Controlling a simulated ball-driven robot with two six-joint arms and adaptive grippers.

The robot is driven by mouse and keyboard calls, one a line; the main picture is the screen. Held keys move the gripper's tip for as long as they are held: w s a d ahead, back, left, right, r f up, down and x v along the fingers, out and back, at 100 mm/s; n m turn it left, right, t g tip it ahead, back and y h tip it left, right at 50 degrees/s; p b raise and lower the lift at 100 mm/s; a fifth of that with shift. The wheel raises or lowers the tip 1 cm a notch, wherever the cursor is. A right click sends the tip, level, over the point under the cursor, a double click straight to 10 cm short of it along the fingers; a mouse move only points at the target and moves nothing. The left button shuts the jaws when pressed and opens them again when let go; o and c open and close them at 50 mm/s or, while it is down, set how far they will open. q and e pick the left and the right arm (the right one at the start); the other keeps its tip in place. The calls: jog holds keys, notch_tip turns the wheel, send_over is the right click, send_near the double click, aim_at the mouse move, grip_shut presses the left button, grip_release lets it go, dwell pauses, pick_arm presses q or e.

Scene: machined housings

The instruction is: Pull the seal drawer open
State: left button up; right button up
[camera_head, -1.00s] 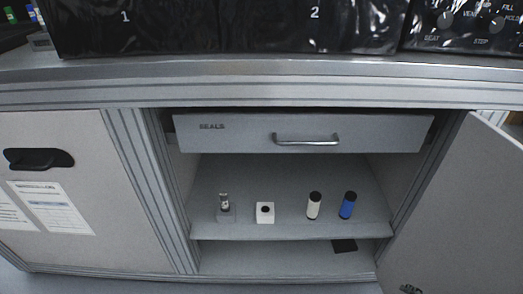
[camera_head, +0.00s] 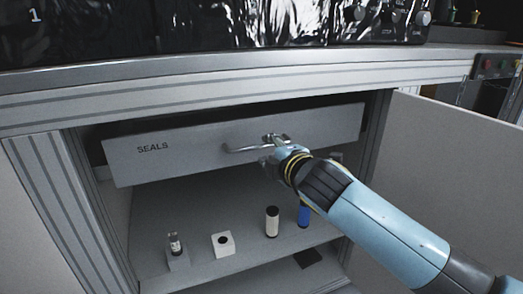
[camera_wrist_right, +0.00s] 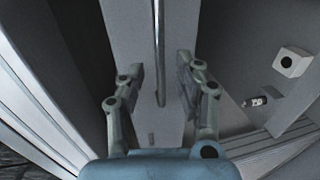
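The seal drawer (camera_head: 195,148) is a grey front labelled SEALS, under the bench top; it looks shut. Its metal bar handle (camera_head: 243,149) is at the middle of the front. My right gripper (camera_head: 270,150) is at the right end of the handle. In the right wrist view the handle bar (camera_wrist_right: 157,45) runs between the two fingers of the open gripper (camera_wrist_right: 159,82), with a gap on both sides. The handle's right end is partly hidden by the gripper in the head view. My left gripper is not in view.
On the shelf below stand a small vial on a block (camera_head: 176,250), a white block with a dark hole (camera_head: 223,244), a white cylinder (camera_head: 272,221) and a blue cylinder (camera_head: 304,214) partly behind my arm. An open cabinet door (camera_head: 455,150) stands at the right.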

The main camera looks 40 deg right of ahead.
aim_at(264, 147)
jog(key=shift+b+x, duration=0.3)
jog(key=shift+x, duration=1.95)
grip_shut()
